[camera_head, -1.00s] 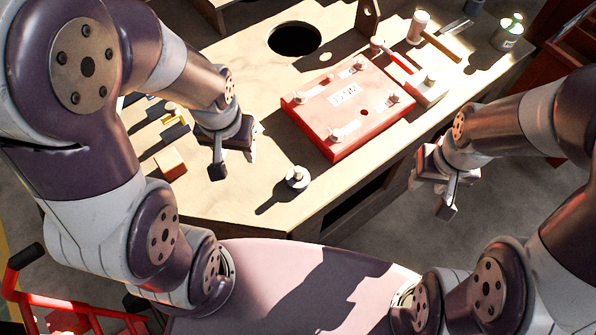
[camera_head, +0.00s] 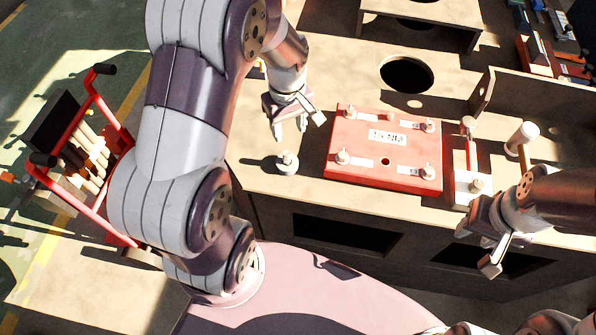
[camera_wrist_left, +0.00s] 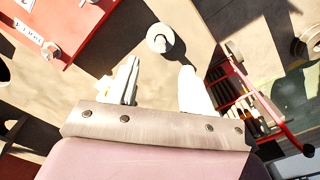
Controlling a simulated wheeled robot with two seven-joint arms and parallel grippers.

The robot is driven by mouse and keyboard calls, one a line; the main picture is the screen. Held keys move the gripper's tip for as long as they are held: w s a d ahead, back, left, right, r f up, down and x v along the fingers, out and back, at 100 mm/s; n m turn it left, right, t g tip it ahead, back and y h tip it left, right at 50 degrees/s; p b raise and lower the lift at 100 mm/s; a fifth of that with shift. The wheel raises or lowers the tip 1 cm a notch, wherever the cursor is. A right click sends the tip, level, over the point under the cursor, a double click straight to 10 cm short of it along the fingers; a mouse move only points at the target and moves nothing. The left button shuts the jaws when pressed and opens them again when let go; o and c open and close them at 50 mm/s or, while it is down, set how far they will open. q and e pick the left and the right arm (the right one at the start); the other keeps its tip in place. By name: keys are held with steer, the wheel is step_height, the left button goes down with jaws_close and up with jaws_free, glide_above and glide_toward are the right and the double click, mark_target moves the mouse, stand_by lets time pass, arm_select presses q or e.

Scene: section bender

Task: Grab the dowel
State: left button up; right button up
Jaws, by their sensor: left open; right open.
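A small pale round peg with a flanged base (camera_head: 288,162), possibly the dowel, stands upright near the bench's front edge. It also shows in the left wrist view (camera_wrist_left: 159,40), beyond and between my open fingers. My left gripper (camera_head: 289,124) is open and empty, just behind the peg in the head view and apart from it; its fingers also show in the left wrist view (camera_wrist_left: 158,88). Similar pegs stand on a red plate (camera_head: 385,178) to the right. My right gripper (camera_head: 484,252) is open and empty in front of the bench's right part.
A red-framed cart (camera_head: 100,208) at the left holds several wooden sticks. The bench (camera_head: 262,218) has a round hole (camera_head: 407,75). A white block with a red handle (camera_head: 466,188) and a pale cylinder (camera_head: 521,138) are right of the plate. Bench around the peg is clear.

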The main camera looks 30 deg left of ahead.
arm_select(q)
glide_above(286, 153)
step_height(286, 153, down, 7)
steer(key=shift+w+f, duration=0.1)
steer(key=shift+d+f, duration=0.25)
steer(key=shift+f, duration=0.1)
steer(key=f, duration=0.4)
steer(key=shift+a+f, duration=0.25)
steer(key=shift+f, duration=0.15)
steer(key=shift+d, duration=0.1)
jaws_close()
